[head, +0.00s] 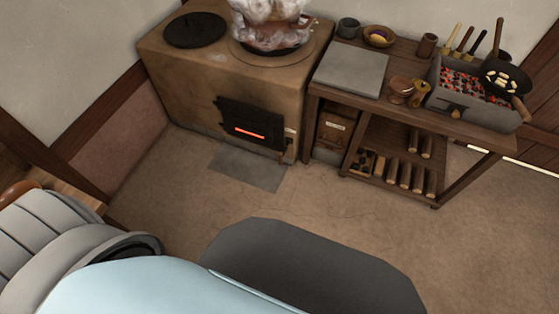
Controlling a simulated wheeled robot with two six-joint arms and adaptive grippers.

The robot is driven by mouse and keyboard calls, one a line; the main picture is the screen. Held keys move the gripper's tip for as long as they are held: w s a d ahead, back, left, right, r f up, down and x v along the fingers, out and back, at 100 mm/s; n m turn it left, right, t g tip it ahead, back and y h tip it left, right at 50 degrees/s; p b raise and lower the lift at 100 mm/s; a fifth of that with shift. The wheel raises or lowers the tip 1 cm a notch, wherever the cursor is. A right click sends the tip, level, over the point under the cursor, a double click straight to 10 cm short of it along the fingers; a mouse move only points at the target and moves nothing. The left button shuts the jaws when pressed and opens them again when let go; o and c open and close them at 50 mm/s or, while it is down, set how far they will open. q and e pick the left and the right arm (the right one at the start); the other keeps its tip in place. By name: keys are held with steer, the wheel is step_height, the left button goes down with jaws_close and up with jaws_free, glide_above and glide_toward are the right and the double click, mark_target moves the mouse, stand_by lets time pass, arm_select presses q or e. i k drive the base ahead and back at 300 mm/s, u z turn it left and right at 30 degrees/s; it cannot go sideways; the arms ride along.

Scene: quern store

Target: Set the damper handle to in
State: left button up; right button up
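The brown clay stove (215,75) stands against the back wall. Its black firebox door (252,122) has a glowing orange slot. Just right of the door, on the stove's front, is a small pale fitting (290,132) with a thin upright piece below it. It may be the damper handle, but it is too small to tell its shape or whether it is in or out. Neither of my grippers is in view.
A grey plate (248,167) lies on the floor before the stove. Right of the stove, a wooden bench (400,115) carries a grey slab (351,69), cups and a glowing charcoal brazier (442,92); firewood (405,175) is below. White steam (268,22) covers a stove-top pot. The middle floor is clear.

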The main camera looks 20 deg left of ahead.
mark_target(281, 155)
steer(key=u, duration=0.35)
steer(key=i, duration=1.6)
steer(key=z, duration=0.4)
